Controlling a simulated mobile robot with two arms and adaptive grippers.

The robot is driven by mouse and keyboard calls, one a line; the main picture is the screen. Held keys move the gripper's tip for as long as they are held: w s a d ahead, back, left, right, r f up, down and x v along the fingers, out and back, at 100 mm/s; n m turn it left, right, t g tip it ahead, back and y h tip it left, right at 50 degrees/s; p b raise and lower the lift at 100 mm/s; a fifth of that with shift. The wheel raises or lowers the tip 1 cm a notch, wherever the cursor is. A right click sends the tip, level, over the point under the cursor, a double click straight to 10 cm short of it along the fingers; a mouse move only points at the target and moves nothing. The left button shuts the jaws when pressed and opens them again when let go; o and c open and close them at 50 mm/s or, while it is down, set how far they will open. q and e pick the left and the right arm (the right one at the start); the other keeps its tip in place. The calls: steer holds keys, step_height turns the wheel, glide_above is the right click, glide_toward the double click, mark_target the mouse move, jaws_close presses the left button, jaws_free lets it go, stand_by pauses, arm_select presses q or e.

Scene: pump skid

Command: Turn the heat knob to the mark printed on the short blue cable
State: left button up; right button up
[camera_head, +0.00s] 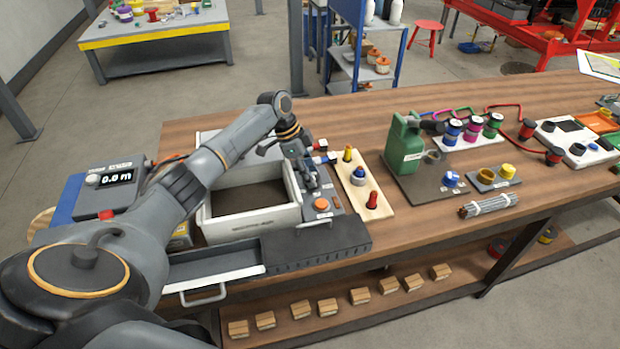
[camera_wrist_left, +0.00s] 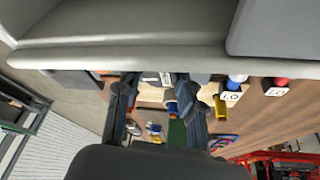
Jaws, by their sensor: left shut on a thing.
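My left gripper (camera_head: 310,180) reaches down over the dark grey control panel (camera_head: 338,228) on the bench, just right of the white tank. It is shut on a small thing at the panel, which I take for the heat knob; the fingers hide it. In the left wrist view, the two fingers of the left gripper (camera_wrist_left: 155,92) stand apart with the held part unclear between them. An orange button (camera_head: 322,204) sits on the panel in front of the gripper. I cannot make out a short blue cable or its printed mark. My right gripper is not in view.
The white tank (camera_head: 250,228) stands left of the panel. A display box reading 0.0 (camera_head: 110,190) is farther left. A wooden board (camera_head: 378,208) with red and yellow parts is close on the right.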

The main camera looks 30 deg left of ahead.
arm_select(q)
steer(key=shift+f+m, duration=0.1)
steer(key=shift+m, duration=0.4)
steer(key=shift+b, duration=0.3)
steer(key=o, duration=1.2)
steer(key=shift+c, duration=0.2)
steer(key=v, duration=1.2)
steer(key=shift+w, duration=0.2)
